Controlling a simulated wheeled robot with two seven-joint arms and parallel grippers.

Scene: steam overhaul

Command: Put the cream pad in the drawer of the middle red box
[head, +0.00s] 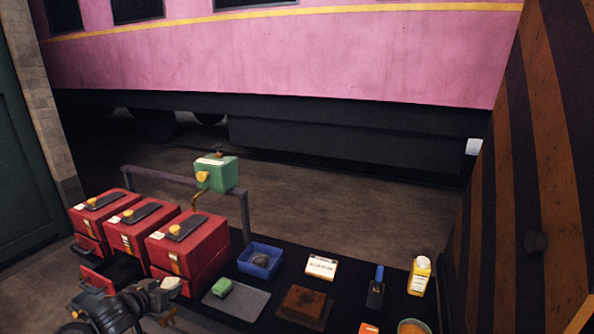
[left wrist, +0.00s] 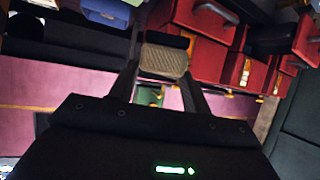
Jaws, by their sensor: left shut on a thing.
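The cream pad (head: 170,283) shows as a small pale piece at my left gripper (head: 157,292) in the head view. In the left wrist view the pad (left wrist: 164,62) is tan and ribbed, held between the two fingers of my left gripper (left wrist: 163,80), which is shut on it. The middle red box (head: 131,222) stands between two similar red boxes. A drawer with a red front (head: 97,281) and dark inside is pulled out, seemingly from the middle box. The gripper is in front of the right red box, to the right of this drawer. My right gripper is not in view.
The left red box (head: 92,209) and right red box (head: 190,238) flank the middle one. A grey tray (head: 250,305) with a green block, a blue bin (head: 243,262), a brown block (head: 303,303) and a white bottle (head: 419,278) stand to the right. A green unit (head: 225,174) is behind.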

